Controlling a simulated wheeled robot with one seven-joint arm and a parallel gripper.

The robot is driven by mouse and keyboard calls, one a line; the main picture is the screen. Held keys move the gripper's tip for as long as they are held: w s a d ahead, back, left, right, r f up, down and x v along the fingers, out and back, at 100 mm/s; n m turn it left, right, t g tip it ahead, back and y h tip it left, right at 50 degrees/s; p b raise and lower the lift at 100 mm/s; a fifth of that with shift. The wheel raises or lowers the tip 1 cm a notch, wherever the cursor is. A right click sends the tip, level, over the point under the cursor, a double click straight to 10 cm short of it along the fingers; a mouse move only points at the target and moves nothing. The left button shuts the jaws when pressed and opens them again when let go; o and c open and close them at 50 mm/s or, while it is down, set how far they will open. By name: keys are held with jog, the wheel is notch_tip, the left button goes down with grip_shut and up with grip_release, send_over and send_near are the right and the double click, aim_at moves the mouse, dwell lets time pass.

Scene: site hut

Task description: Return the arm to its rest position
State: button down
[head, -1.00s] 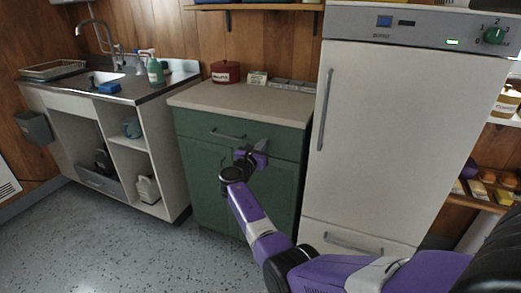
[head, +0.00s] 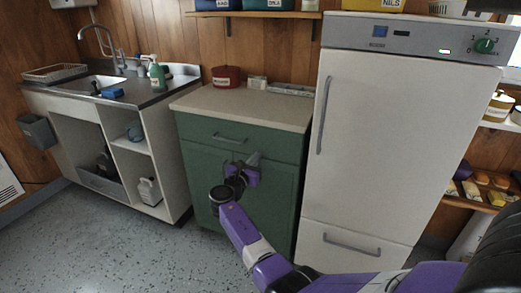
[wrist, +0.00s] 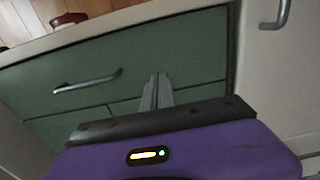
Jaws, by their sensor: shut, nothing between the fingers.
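My gripper (head: 254,160) is in front of the green cabinet (head: 205,165), at about the height of the line between its drawer and doors. In the wrist view my gripper (wrist: 157,88) has its two fingers together with nothing between them. The purple and dark wrist body fills the bottom of that view. The drawer front and its handle (wrist: 88,82) show just beyond the fingers. My purple arm reaches in from the lower right in the head view.
A white fridge (head: 400,150) stands close on the right of the cabinet. The sink unit (head: 150,92) is on the left. A red pot (head: 226,77) sits on the cabinet's worktop (head: 250,104). The speckled floor (head: 130,240) is clear at the front left.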

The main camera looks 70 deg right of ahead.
jog(key=a, duration=0.6)
jog(key=shift+a+p, duration=0.35)
jog(key=shift+p, duration=0.1)
